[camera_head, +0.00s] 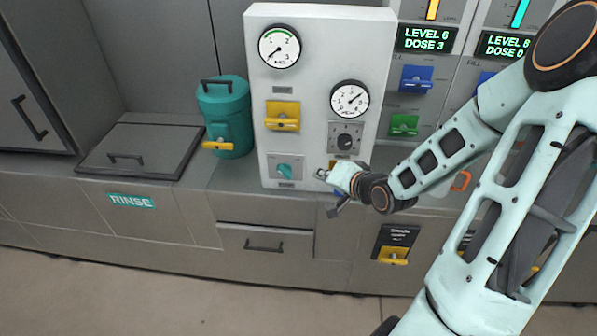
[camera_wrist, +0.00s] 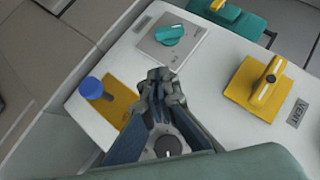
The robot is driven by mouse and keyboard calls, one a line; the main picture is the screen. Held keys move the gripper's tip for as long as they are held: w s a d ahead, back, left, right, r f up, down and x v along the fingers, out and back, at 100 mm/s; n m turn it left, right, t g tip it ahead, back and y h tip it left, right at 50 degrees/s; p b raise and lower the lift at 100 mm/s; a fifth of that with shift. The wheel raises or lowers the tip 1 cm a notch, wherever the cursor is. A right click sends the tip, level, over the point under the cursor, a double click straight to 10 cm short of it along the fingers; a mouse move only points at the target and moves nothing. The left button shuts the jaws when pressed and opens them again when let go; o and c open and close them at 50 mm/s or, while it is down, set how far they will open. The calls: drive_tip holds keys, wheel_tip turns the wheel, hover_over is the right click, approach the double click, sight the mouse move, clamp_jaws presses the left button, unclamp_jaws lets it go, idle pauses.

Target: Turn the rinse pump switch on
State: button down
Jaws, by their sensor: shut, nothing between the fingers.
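A teal rotary knob (camera_head: 285,171) sits on a grey square plate at the lower left of the white panel (camera_head: 318,20). I take it as the rinse pump switch, but its small label is unreadable. In the wrist view the teal knob (camera_wrist: 168,35) lies just beyond my fingertips. My gripper (camera_head: 323,175) is right of the knob in the head view, apart from it. In the wrist view my gripper (camera_wrist: 160,80) is shut and empty, its fingertips together over the panel.
A yellow lever (camera_head: 282,115) sits above the teal knob; the wrist view shows VENT beside this lever (camera_wrist: 265,85). A black dial (camera_head: 345,140) and a blue knob on a yellow plate (camera_wrist: 92,88) are near my gripper. A teal canister (camera_head: 226,115) stands left of the panel.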

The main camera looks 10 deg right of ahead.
sight(285, 171)
drive_tip(key=shift+d+r+m+t, duration=0.2)
drive_tip(key=shift+r+m+t, duration=0.1)
drive_tip(key=shift+r, duration=0.25)
drive_tip(key=shift+w, duration=0.1)
drive_tip(key=x, duration=0.9)
drive_tip(key=shift+w+a+f, duration=0.15)
drive_tip(key=shift+w+f, duration=0.05)
drive_tip(key=shift+w+a+f, duration=0.4)
drive_tip(key=shift+a+f, duration=0.35)
drive_tip(key=shift+f, duration=0.1)
drive_tip(key=shift+w+a+f, duration=0.2)
drive_tip(key=shift+a+f, duration=0.4)
drive_tip(key=shift+f, duration=0.05)
drive_tip(key=shift+f, duration=0.1)
